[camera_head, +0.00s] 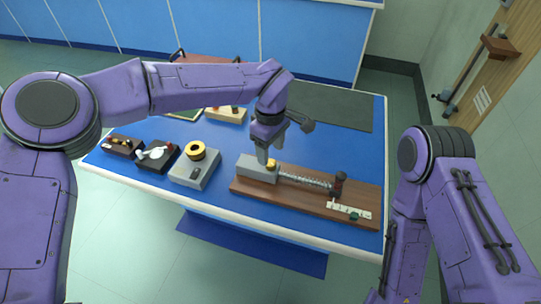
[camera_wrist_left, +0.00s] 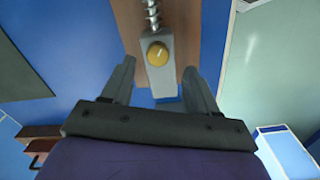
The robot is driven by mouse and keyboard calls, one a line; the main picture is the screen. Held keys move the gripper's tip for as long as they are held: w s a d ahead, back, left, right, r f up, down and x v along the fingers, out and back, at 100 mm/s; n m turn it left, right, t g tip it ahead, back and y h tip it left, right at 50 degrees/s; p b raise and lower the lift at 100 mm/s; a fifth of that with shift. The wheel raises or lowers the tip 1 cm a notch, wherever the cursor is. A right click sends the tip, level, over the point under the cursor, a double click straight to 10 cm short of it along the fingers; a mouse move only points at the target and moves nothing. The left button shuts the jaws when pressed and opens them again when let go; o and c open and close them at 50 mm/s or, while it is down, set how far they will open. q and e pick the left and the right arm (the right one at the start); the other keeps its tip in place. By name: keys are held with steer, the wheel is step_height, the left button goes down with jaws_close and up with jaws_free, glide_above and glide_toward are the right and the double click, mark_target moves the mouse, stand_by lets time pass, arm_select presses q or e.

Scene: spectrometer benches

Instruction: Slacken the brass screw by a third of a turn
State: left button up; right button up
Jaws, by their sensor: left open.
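The brass screw (camera_head: 271,163) is a round knob on top of a grey block (camera_head: 256,170) at the left end of a wooden board. In the left wrist view the brass screw (camera_wrist_left: 158,54) has a pale line on its face. My left gripper (camera_head: 265,155) hangs over the grey block, pointing down. In the left wrist view its two fingers (camera_wrist_left: 160,68) are spread wide, one on each side of the block, with nothing held. I cannot tell how high the fingertips are above the block. My right arm shows at the right, but its gripper does not.
The wooden board (camera_head: 300,200) also bears a coiled spring (camera_head: 305,180), a dark post (camera_head: 338,185) and a white scale (camera_head: 349,210). A grey box (camera_head: 196,168) and a black box (camera_head: 157,156) stand left. A dark mat (camera_head: 335,106) lies at the back right.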

mark_target(271, 162)
arm_select(q)
steer(key=f, duration=0.4)
steer(key=shift+w+f, duration=0.25)
steer(key=shift+f, duration=0.15)
steer(key=shift+s, duration=0.1)
steer(key=c, duration=1)
steer(key=shift+c, duration=0.2)
